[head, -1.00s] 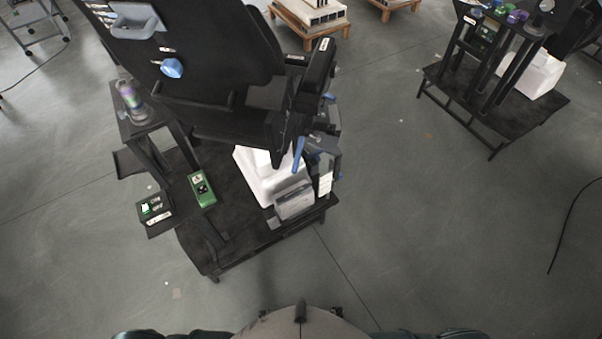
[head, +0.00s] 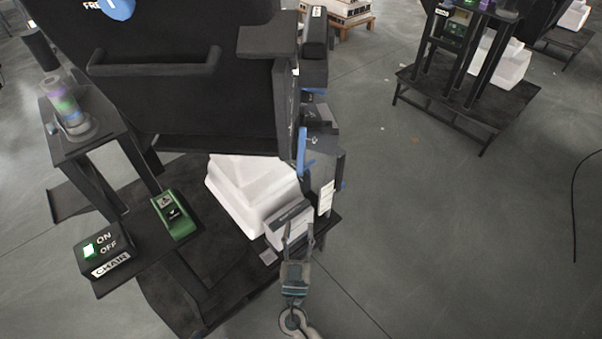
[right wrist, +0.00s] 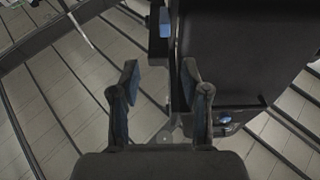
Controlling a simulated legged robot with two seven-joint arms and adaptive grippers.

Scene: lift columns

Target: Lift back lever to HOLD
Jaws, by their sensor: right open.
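A dark chair (head: 190,90) stands on a black platform. A blue lever (head: 302,150) stands nearly upright at the right side of its back. Whether this is the back lever is not labelled. My right gripper (head: 299,232) is below it, apart from it, fingers pointing up the picture, open and empty. In the right wrist view the open fingers (right wrist: 160,80) have a gap between them; a blue piece (right wrist: 166,22) lies beyond them on a dark post. A blue round part (head: 117,8) beside a partly cut-off "FREE" label is at the top left. My left gripper is out of view.
A grey box (head: 289,222) and white stacked blocks (head: 235,190) sit near my right gripper. A CHAIR ON/OFF switch box (head: 103,250) and a green device (head: 174,214) are at left. Another platform (head: 470,105) stands at right; the floor between is clear.

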